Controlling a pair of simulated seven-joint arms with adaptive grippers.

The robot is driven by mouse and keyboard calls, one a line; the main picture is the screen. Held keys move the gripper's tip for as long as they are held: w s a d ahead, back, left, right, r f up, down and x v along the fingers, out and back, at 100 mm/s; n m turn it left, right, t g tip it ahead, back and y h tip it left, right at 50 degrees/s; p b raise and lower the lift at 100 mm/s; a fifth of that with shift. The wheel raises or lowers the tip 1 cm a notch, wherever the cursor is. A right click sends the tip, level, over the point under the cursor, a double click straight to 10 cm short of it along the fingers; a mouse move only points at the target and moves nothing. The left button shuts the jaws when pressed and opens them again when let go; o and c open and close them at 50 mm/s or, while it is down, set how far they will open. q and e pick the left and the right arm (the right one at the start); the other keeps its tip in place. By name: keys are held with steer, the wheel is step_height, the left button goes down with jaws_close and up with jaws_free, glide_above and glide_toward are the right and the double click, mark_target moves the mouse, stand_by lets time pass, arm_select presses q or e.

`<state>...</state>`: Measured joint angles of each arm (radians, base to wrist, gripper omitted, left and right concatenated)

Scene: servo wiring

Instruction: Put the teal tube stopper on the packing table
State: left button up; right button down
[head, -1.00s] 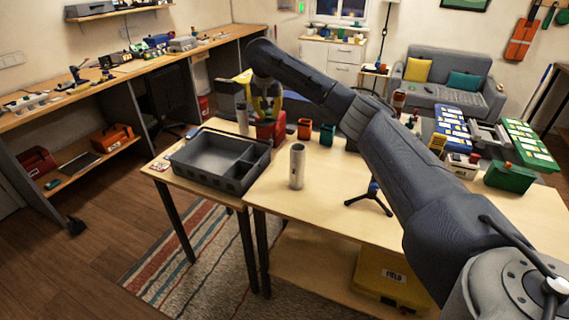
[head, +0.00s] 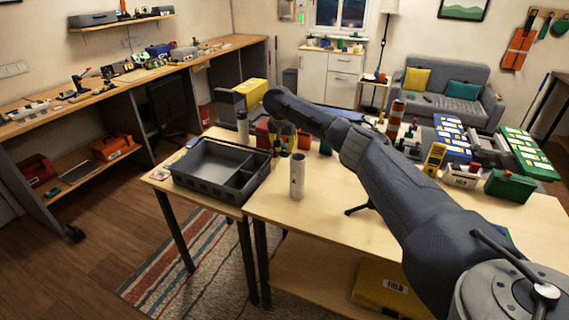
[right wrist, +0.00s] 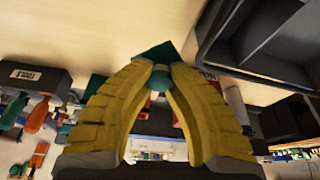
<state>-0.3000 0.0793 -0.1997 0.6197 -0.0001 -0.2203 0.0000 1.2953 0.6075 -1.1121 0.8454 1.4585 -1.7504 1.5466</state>
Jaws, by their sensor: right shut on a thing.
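My right gripper (head: 284,134) is over the back of the wooden table (head: 335,200), to the right of the grey tray. The right wrist view shows its yellow fingers (right wrist: 160,76) shut on a small teal rounded piece, the teal tube stopper (right wrist: 160,80). Behind the fingertips in that view is a teal square container (right wrist: 157,52); I cannot tell whether the stopper touches it. The stopper is hard to make out in the head view. My left gripper is not in view.
A grey divided tray (head: 205,190) stands left of the gripper. A white cylinder (head: 297,176) stands upright in front of it. A green box (head: 508,185) and a yellow meter (head: 434,158) stand at the right. The table's front middle is mostly clear.

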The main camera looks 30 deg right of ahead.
steer(key=shift+f, duration=3.9)
steer(key=shift+f, duration=0.15)
steer(key=c, duration=1.4)
jaws_free()
steer(key=v, duration=1.2)
